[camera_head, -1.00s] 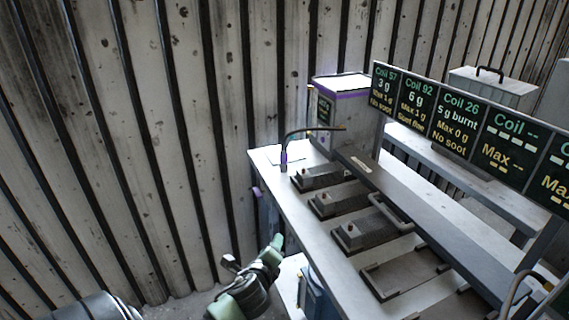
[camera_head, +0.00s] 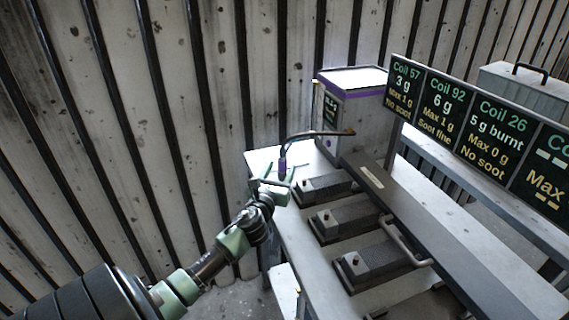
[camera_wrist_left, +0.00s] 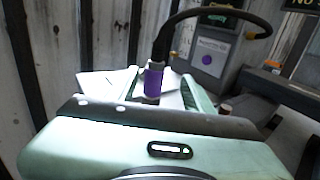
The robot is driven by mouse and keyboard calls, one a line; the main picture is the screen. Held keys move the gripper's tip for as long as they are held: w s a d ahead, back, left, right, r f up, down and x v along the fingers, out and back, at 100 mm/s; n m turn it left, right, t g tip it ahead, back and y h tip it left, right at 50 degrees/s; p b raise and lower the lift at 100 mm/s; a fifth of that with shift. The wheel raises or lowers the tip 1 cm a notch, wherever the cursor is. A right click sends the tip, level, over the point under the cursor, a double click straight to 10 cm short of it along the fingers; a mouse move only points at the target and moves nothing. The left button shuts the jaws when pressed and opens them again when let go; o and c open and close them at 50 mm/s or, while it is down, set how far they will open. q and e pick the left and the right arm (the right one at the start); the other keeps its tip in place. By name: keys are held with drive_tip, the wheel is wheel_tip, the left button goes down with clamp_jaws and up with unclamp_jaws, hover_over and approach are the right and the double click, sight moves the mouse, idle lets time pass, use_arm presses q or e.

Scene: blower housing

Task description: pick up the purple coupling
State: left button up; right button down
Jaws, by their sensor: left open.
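The purple coupling (camera_head: 282,165) stands upright near the far left corner of the bench, on the end of a dark curved hose (camera_head: 318,134). In the left wrist view the coupling (camera_wrist_left: 153,82) shows between the two pale green fingers, nearer the left one. My left gripper (camera_head: 280,176) is open around or just in front of the coupling; I cannot tell whether a finger touches it. In the left wrist view the gripper (camera_wrist_left: 160,90) hides the coupling's lower end. My right gripper is not in view.
A grey box with a purple band (camera_head: 352,95) stands behind the coupling. Dark blocks (camera_head: 333,222) line the bench (camera_head: 300,235) to the right. A row of dark signs (camera_head: 480,125) hangs above. A corrugated wall (camera_head: 180,130) rises at the left.

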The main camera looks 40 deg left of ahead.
sight(281, 163)
use_arm(q)
drive_tip(key=shift+w+a+r, duration=0.2)
drive_tip(key=shift+w+a, duration=0.3)
drive_tip(key=x, duration=0.3)
drive_tip(key=shift+w+a+f, duration=0.2)
drive_tip(key=shift+a+f, duration=0.05)
drive_tip(key=shift+f, duration=0.15)
drive_tip(key=shift+w, duration=0.15)
drive_tip(key=shift+r, duration=0.1)
clamp_jaws()
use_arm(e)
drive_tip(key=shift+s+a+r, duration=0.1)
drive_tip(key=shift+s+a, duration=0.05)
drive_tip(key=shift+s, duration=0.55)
